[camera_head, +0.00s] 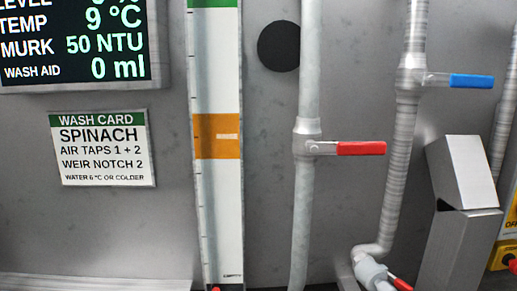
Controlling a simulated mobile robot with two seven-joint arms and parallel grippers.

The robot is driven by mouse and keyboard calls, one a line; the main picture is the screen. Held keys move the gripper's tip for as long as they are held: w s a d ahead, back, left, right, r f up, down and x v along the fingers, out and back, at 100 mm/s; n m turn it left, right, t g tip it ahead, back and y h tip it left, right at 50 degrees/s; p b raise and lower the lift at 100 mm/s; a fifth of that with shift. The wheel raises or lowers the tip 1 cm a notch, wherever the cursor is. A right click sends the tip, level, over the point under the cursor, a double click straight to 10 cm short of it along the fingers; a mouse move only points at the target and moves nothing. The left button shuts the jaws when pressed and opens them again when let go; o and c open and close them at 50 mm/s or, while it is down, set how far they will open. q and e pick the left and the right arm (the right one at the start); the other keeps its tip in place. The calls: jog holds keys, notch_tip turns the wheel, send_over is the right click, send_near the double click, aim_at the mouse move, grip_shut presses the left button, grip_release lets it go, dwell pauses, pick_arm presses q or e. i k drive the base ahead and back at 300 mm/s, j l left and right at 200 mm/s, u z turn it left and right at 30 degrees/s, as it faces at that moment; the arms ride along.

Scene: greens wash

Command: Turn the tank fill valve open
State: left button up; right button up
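A valve with a red lever handle (361,148) sits on a vertical grey pipe (304,220) right of centre. Its lever points right, level and across the pipe. A second valve with a blue lever handle (471,81) sits on a ribbed pipe (401,150) further right, its lever also level. Another red handle (402,284) shows low on a fitting at the bottom edge, tilted down and partly cut off. No label tells which of these is the tank fill valve. Neither of my grippers is in view.
A display (80,45) reads 9 °C, 50 NTU and wash aid 0 ml. A wash card (102,149) hangs below it. A tall level strip (217,200) has an orange band. A metal chute-like box (460,220) and a yellow stop box (505,255) stand at right.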

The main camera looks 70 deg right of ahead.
aim_at(367, 148)
jog(key=z, duration=2.6)
jog(key=l+z, duration=0.25)
jog(key=l, duration=0.35)
